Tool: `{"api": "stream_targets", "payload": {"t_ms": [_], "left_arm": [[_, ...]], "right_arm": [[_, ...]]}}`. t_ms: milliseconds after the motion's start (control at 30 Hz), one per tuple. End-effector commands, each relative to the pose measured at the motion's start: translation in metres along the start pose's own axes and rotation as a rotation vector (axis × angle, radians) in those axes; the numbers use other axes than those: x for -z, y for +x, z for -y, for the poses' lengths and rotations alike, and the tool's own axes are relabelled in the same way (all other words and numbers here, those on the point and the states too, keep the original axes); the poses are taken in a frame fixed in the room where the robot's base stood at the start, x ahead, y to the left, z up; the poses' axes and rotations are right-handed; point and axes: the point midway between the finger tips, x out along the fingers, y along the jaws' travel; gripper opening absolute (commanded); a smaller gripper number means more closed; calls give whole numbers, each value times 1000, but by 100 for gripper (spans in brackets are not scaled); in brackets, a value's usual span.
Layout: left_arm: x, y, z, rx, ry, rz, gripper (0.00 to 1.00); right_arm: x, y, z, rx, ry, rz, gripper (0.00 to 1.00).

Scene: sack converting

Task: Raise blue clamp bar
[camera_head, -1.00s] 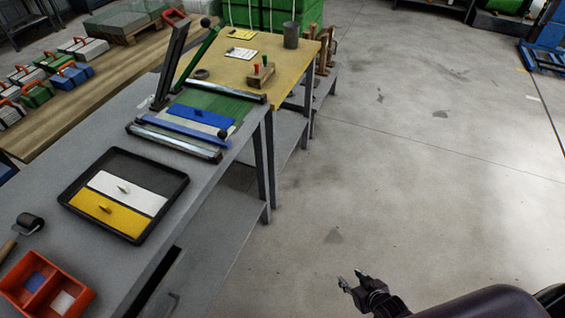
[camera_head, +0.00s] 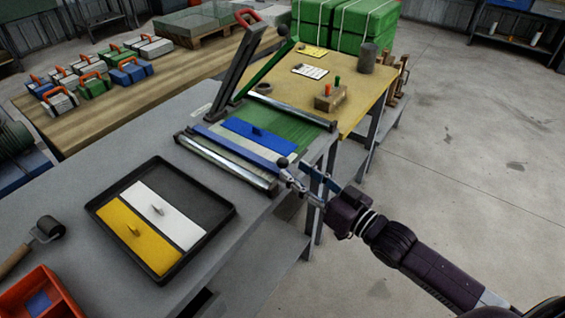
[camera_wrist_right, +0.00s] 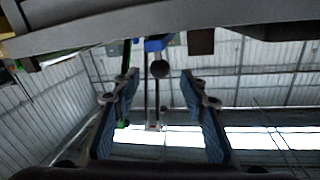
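The blue clamp bar (camera_head: 238,150) lies low across the near part of the green bed (camera_head: 290,128) of a bench fixture. A dark round knob (camera_head: 282,162) sits at its right end. My right gripper (camera_head: 294,172) is right beside this knob, at the bench edge. In the right wrist view, my right gripper (camera_wrist_right: 160,88) has its two blue-padded fingers wide apart. The knob (camera_wrist_right: 160,69) shows between them, farther off, with no visible contact. My left gripper is not in view.
A blue plate (camera_head: 250,131) lies on the bed behind the bar. A grey lever with a red handle (camera_head: 247,17) and a green lever (camera_head: 265,66) stand raised behind. A black tray (camera_head: 215,230) holds white and yellow plates. Floor at right is clear.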

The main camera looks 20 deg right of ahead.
Motion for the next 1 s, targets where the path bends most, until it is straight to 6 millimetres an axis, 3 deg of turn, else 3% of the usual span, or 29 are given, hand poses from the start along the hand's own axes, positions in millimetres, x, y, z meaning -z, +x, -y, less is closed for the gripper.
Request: {"api": "stream_targets", "payload": {"t_ms": [400,833,1000], "left_arm": [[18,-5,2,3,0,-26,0],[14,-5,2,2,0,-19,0],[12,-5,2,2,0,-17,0]], "right_arm": [[1,51,0,-1,-2,-2,40],[0,58,0,-1,-2,0,40],[0,58,0,-1,-2,0,22]]}}
